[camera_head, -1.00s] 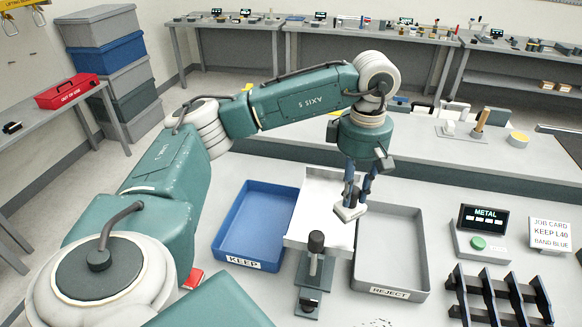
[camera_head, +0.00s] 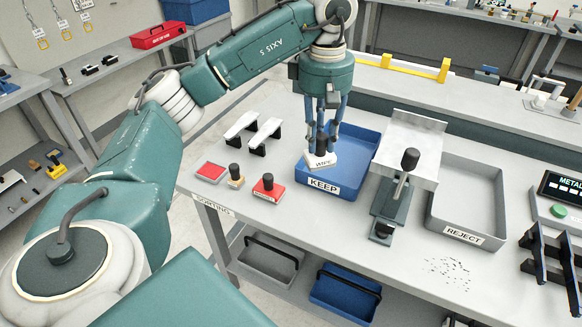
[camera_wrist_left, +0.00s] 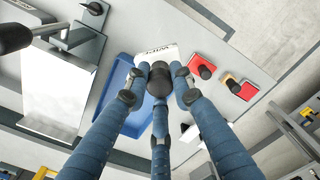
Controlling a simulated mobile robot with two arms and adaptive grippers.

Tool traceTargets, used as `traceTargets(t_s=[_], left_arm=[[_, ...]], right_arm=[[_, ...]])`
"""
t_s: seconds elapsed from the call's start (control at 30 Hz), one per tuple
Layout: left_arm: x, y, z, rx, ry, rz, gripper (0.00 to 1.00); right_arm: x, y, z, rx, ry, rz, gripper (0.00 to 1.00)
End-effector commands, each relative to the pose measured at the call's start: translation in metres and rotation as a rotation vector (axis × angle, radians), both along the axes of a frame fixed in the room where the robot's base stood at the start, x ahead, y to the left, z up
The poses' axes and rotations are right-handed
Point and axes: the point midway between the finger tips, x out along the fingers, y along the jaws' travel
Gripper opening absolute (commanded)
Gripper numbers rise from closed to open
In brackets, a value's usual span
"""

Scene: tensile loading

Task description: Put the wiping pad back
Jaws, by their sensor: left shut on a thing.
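The white wiping pad (camera_head: 320,161), with lettering on its edge and a dark knob on top, hangs in my left gripper (camera_head: 323,132). The gripper's blue fingers are shut on the knob. In the head view the pad appears over the left front part of the blue KEEP tray (camera_head: 361,140). The pad (camera_wrist_left: 158,52) and the left gripper (camera_wrist_left: 157,85) also show in the left wrist view, where the fingers close around the dark knob. How high the pad is above the table is hard to tell. My right gripper is not in view.
Left of the tray are a red pad (camera_head: 211,171), a small tan stamp (camera_head: 236,178) and a red block (camera_head: 267,187) with a black knob. Two white-topped supports stand behind them. The clamp fixture (camera_head: 400,190) and grey REJECT tray (camera_head: 466,200) are to the right. Dark specks lie on the front table.

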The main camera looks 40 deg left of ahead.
Motion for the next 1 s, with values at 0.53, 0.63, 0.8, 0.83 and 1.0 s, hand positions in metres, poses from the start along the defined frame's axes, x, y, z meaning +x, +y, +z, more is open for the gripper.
traceTargets(t_s=[0.53, 0.63, 0.8, 0.83, 1.0], left_arm=[[-0.002, 0.001, -0.128, 0.001, 0.006, 0.000, 0.00], [-0.002, 0.000, -0.144, 0.001, 0.006, -0.001, 0.00], [-0.001, 0.000, -0.158, 0.000, 0.004, -0.002, 0.00], [-0.001, 0.000, -0.161, 0.000, 0.004, -0.002, 0.00], [-0.001, 0.000, -0.187, -0.001, 0.005, 0.000, 0.00]], right_arm=[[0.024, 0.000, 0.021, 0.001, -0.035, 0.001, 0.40], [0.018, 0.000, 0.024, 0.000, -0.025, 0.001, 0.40], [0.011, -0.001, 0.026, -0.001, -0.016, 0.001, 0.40], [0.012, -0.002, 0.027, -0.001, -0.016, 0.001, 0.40], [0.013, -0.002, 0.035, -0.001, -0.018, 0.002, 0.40]])
